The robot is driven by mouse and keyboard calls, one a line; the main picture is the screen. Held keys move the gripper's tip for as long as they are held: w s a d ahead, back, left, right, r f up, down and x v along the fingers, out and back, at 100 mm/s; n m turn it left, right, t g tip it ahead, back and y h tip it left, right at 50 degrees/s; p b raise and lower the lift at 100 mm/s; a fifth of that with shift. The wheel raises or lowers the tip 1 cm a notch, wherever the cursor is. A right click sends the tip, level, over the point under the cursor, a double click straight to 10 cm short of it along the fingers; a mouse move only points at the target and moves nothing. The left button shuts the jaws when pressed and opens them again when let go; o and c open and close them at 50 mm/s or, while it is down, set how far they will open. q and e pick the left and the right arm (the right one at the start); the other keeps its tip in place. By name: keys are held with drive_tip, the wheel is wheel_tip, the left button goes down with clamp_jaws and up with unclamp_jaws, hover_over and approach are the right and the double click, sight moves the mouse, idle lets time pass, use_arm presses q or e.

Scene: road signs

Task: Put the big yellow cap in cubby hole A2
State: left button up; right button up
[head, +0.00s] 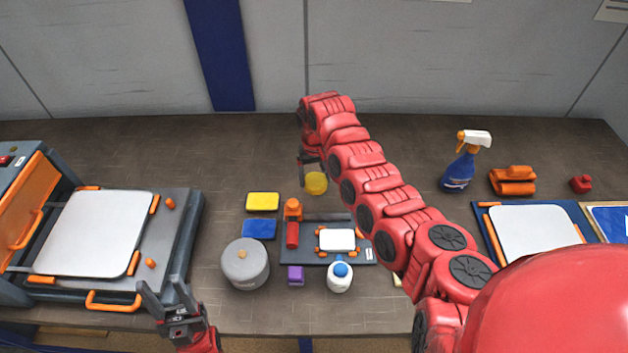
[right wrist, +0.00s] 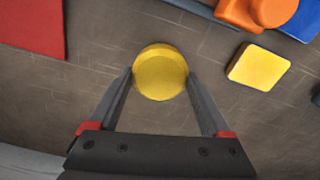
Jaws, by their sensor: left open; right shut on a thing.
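The big yellow cap (head: 316,184) is round and held in my right gripper (head: 308,175) over the back middle of the table in the head view. In the right wrist view the yellow cap (right wrist: 160,72) sits between the two fingertips of my right gripper (right wrist: 160,80), which is shut on it. Part of the cap is hidden by the fingers in the head view. My left gripper (head: 165,290) is open and empty at the table's front edge, beside the left press-like device. No cubby hole labelled A2 shows in either view.
A yellow block (head: 263,202), a blue block (head: 259,229), a grey round container (head: 245,264) and a grey fixture board (head: 290,255) stand in the middle. A spray bottle (head: 461,165) and an orange object (head: 513,181) stand at right. The table's back left is clear.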

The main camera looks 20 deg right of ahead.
sight(315, 179)
wheel_tip(315, 179, down, 3)
drive_tip(key=shift+s+r+p, duration=0.1)
drive_tip(key=shift+p, duration=0.3)
drive_tip(key=shift+f, duration=0.35)
drive_tip(key=o, duration=1.2)
